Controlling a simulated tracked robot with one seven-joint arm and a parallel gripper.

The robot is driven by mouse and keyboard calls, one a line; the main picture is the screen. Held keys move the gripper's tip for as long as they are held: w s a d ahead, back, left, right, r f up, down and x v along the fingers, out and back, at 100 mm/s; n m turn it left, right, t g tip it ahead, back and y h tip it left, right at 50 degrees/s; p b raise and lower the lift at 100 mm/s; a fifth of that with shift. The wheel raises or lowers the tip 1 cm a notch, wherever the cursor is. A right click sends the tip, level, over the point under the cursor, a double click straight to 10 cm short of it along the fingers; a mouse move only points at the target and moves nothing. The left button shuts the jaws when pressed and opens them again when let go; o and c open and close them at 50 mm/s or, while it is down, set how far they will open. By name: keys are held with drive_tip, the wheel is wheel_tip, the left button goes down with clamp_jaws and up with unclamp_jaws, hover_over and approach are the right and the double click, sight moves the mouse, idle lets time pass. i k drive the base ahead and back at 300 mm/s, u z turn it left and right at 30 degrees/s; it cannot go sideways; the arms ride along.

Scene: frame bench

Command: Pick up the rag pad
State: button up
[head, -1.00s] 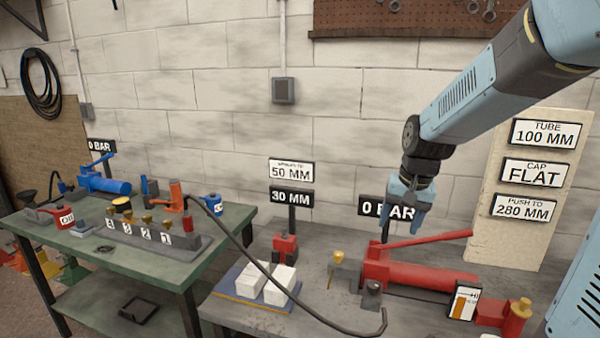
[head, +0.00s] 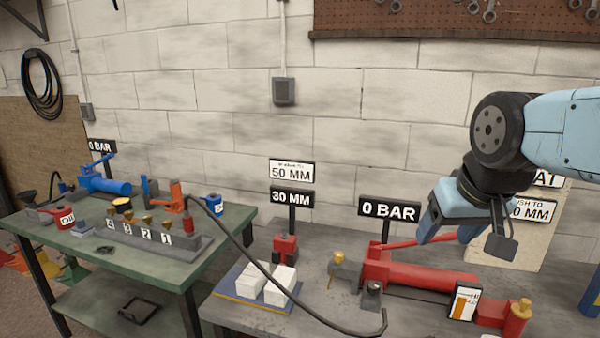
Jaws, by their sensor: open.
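I cannot make out a thing that is clearly the rag pad. A flat blue pad with an orange edge (head: 232,304) lies at the front left of the grey bench, with white blocks (head: 281,280) on it. A small dark flat patch (head: 105,249) lies on the green bench; I cannot tell what it is. My gripper (head: 467,236) is open and empty, in the air above the right part of the grey bench. Its fingers point down, over the red hydraulic pump (head: 425,277), well to the right of the blue pad.
The pump's red lever (head: 415,243) and the 0 BAR sign (head: 389,209) stand near my gripper. A black hose (head: 262,268) arches over the blue pad between the benches. A numbered block (head: 150,236) stands on the green bench (head: 75,262). A signboard is partly behind my arm.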

sight(81, 230)
drive_tip(key=z, duration=1.6)
drive_tip(key=i, duration=0.1)
drive_tip(key=u, duration=3.2)
drive_tip(key=k, duration=0.9)
drive_tip(key=u, duration=0.2)
drive_tip(key=i, duration=0.8)
drive_tip(key=z, duration=0.05)
